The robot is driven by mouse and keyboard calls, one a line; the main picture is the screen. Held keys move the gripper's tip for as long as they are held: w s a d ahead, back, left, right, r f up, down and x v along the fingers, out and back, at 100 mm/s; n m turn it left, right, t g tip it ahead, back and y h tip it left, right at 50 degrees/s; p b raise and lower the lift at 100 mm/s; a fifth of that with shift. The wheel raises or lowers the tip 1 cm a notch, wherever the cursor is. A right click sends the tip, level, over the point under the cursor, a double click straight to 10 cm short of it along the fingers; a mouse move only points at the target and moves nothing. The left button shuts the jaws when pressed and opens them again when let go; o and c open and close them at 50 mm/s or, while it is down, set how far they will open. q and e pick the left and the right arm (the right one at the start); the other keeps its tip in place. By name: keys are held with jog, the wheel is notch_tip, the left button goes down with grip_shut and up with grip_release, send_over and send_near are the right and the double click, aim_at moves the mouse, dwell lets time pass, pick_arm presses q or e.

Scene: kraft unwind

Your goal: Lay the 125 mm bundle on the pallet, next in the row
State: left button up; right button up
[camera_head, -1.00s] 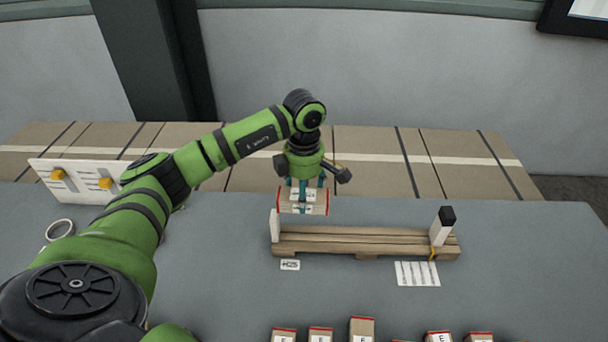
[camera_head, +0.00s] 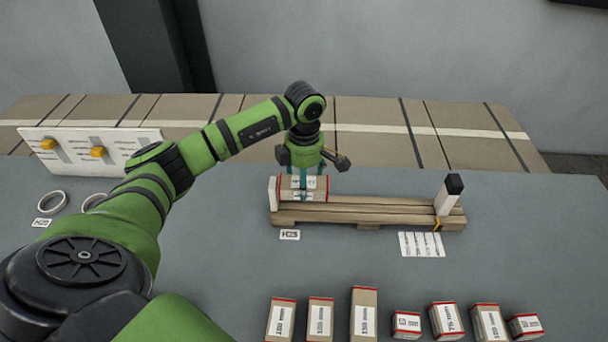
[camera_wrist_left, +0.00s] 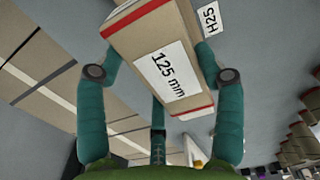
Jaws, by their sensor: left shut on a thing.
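The 125 mm bundle (camera_head: 290,184) is a brown cardboard block with red-edged ends and white labels. My left gripper (camera_head: 303,187) is shut on it from above, at the left end of the wooden pallet (camera_head: 370,213), beside the white end stop (camera_head: 273,194). The bundle is at or just above the boards; I cannot tell whether it touches them. In the left wrist view the bundle (camera_wrist_left: 135,45) shows its "125 mm" label between the teal fingers of the gripper (camera_wrist_left: 160,90). The fingers hide part of it. My right gripper is not in view.
A white post with a black top (camera_head: 448,194) stands at the pallet's right end; the boards between are bare. An H25 card (camera_head: 290,235) and a printed sheet (camera_head: 422,245) lie in front. Several labelled bundles (camera_head: 364,312) stand along the near edge. A white panel (camera_head: 85,145) stands left.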

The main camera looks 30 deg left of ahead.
pick_arm(q)
jog(key=shift+f, duration=0.3)
jog(key=shift+f+b, duration=2.05)
jog(key=shift+f, duration=0.1)
jog(key=shift+f, duration=0.2)
jog(key=o, duration=1.3)
notch_tip(320, 180, up, 12)
jog(key=shift+r, duration=0.1)
